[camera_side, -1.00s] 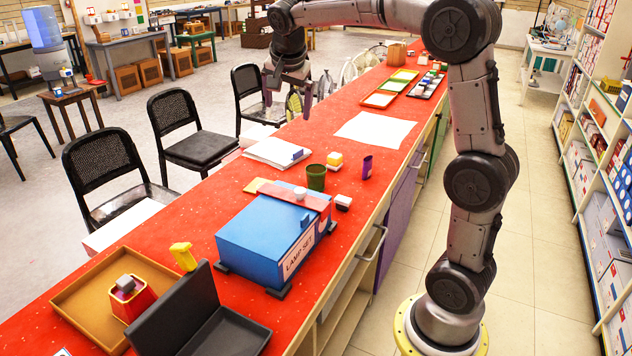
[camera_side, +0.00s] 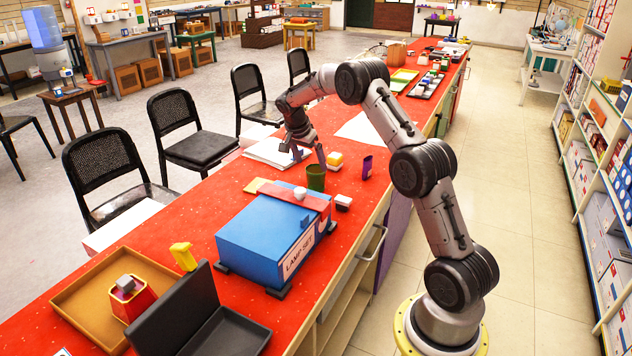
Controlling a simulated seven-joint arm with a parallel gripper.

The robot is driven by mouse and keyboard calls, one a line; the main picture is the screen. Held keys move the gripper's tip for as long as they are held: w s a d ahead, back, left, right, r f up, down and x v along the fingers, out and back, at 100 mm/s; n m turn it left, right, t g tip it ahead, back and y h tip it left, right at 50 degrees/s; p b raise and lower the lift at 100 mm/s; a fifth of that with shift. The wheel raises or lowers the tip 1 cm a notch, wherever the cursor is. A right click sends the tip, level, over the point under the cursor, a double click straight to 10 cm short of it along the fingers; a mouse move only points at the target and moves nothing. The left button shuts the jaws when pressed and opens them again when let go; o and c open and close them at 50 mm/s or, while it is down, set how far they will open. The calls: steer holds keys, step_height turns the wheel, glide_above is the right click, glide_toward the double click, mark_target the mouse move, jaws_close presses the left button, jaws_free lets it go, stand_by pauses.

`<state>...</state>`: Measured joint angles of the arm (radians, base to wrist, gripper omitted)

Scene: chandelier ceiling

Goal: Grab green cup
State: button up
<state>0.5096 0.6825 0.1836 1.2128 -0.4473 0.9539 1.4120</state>
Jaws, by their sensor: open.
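The green cup (camera_side: 316,178) stands upright on the red table top, just behind the blue box. My gripper (camera_side: 309,158) is open and points down, just above and behind the cup. One finger shows close to the cup's rim, and the other is to its left. I cannot tell whether a finger touches the cup. The cup looks empty of my grip.
The blue box (camera_side: 262,240) lies in front of the cup. White papers (camera_side: 268,153) lie to the left.

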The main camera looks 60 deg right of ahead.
mark_target(316, 179)
steer(key=x, duration=0.7)
steer(key=shift+s+d+f, duration=0.1)
steer(key=shift+s+d, duration=0.05)
steer(key=c, duration=1.2)
steer(key=shift+c, duration=0.2)
